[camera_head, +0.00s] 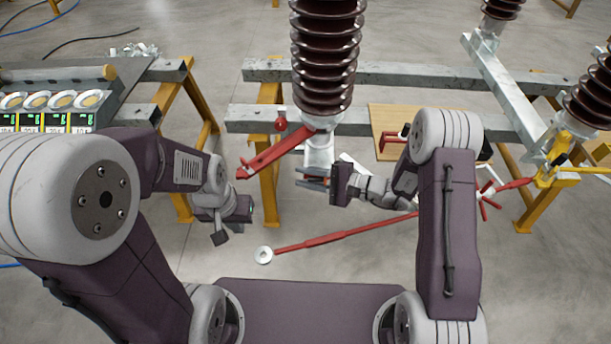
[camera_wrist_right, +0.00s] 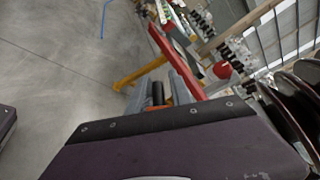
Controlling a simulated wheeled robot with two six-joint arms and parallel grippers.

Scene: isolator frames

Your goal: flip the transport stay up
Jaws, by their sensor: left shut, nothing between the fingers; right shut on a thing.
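Two red parts show, and I cannot tell which is the transport stay. A short red bar (camera_head: 272,153) slopes down-left from the insulator's base; a red bar (camera_wrist_right: 175,57) also shows in the right wrist view. A long red rod (camera_head: 345,234) with a pale end disc (camera_head: 264,255) slopes up to the right. My right gripper (camera_head: 313,177) is below the insulator's base, shut on a small dark cylindrical part (camera_wrist_right: 157,93). Whether that part belongs to a red bar is unclear. My left gripper (camera_head: 220,237) is shut and empty, left of the disc.
The brown ribbed insulator (camera_head: 325,60) stands on galvanised beams (camera_head: 385,72) with yellow legs (camera_head: 267,190). A yellow clamp (camera_head: 556,155) is at the right. A bench with meters (camera_head: 45,120) stands left. Grey floor is free between the bench and frame.

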